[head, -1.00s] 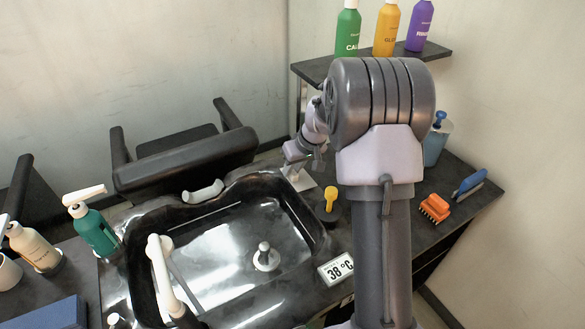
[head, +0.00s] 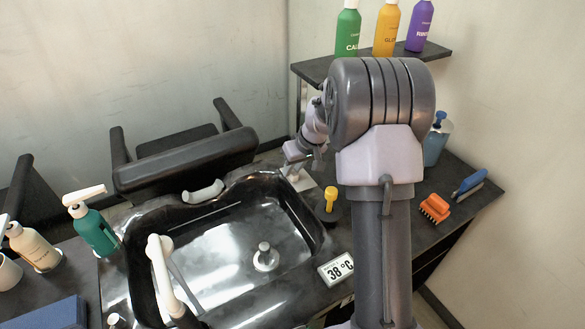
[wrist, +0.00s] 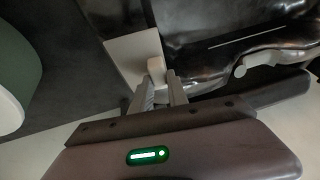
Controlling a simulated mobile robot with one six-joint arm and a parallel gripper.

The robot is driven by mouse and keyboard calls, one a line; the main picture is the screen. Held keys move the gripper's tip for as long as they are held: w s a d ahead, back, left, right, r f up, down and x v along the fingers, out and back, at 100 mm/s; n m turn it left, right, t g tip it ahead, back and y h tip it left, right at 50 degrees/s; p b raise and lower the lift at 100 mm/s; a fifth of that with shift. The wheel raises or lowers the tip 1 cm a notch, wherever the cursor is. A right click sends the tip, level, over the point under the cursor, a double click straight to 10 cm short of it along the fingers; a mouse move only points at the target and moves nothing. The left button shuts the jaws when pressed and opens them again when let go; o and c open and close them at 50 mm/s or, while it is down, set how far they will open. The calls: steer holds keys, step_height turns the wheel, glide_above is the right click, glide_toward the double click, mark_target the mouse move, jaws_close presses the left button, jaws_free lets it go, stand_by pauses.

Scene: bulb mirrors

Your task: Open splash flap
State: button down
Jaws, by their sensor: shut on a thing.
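The splash flap appears to be the flat grey plate (wrist: 134,58) at the basin's edge in the wrist view. A small pale tab (wrist: 156,68) stands up from it. My gripper (wrist: 160,88) is shut on this tab, with one finger on each side. In the head view the plate (head: 303,180) shows as a small light patch by the basin's far right corner, with my gripper (head: 288,166) just above it. The arm and wrist partly hide this spot. I cannot tell the flap's exact angle.
The black basin (head: 140,235) with a white faucet (head: 160,270) lies left of my arm. A yellow-topped item (head: 330,196), a 38 °C display (head: 336,268) and an orange brush (head: 435,208) are on the counter. A bottle shelf (head: 440,52) hangs behind my arm.

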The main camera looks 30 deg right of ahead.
mark_target(307, 174)
stand_by(0.5)
steer(key=y, duration=0.1)
steer(key=d+r+y+p, duration=0.1)
steer(key=y, duration=0.1)
steer(key=d+r+m+y, duration=0.1)
steer(key=shift+d, duration=0.25)
steer(key=d+y+p, duration=0.1)
steer(key=y, duration=0.1)
steer(key=shift+d+r+y, duration=0.15)
steer(key=shift+y, duration=0.15)
steer(key=shift+w+d+m+y+p, duration=0.1)
steer(key=shift+d+m+y+p, duration=0.5)
steer(key=shift+y, duration=0.6)
steer(key=shift+d, duration=0.15)
steer(key=c, duration=1.3)
jaws_free()
